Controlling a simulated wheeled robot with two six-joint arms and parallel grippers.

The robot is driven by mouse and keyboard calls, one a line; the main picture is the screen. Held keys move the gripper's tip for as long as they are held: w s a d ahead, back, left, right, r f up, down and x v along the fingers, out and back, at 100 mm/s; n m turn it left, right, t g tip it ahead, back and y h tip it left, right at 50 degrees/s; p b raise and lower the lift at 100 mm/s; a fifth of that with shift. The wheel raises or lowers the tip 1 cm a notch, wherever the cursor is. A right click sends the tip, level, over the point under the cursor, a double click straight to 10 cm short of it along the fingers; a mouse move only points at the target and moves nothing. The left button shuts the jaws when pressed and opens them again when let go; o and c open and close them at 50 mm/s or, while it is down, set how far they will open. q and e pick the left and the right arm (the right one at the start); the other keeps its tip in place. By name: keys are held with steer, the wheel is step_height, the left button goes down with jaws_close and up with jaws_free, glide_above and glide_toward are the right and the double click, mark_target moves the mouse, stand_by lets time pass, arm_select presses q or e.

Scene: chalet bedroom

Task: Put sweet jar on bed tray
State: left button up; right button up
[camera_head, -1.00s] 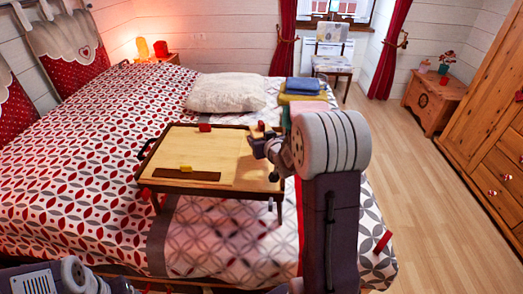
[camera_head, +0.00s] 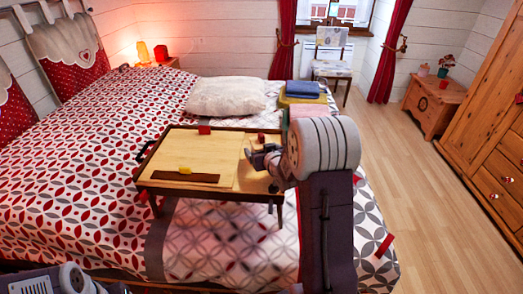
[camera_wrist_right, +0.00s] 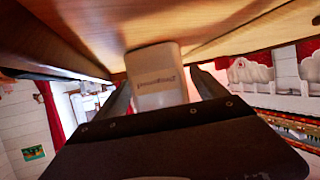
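The bed tray (camera_head: 245,181), a wooden tray on legs, stands on the bed. The sweet jar is the pale, labelled container (camera_wrist_right: 158,88) in the right wrist view, its print upside down; a small red part (camera_head: 261,137) by the gripper in the head view seems to be its top. My right gripper (camera_head: 262,156) is over the tray's right side. Its fingers lie on both sides of the jar and look shut on it. The jar is close to the wood; I cannot tell whether it touches. Only part of my left arm shows at bottom left, its fingers out of view.
A pillow (camera_head: 227,95) and folded cloths (camera_head: 302,89) lie behind. Free floor is at right.

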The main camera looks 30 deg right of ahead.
steer(key=shift+r, duration=0.1)
steer(key=shift+s+r, duration=0.1)
steer(key=shift+r, duration=0.1)
steer(key=p+v, duration=0.1)
steer(key=v, duration=0.8)
steer(key=shift+s, duration=0.1)
steer(key=b, duration=0.2)
steer(key=s+b, duration=0.1)
steer(key=b, duration=0.1)
steer(key=shift+s+a+r+b, duration=0.15)
steer(key=shift+s+a+b, duration=0.05)
steer(key=shift+a+b, duration=0.1)
steer(key=shift+s+r+b, duration=0.35)
steer(key=shift+s, duration=0.15)
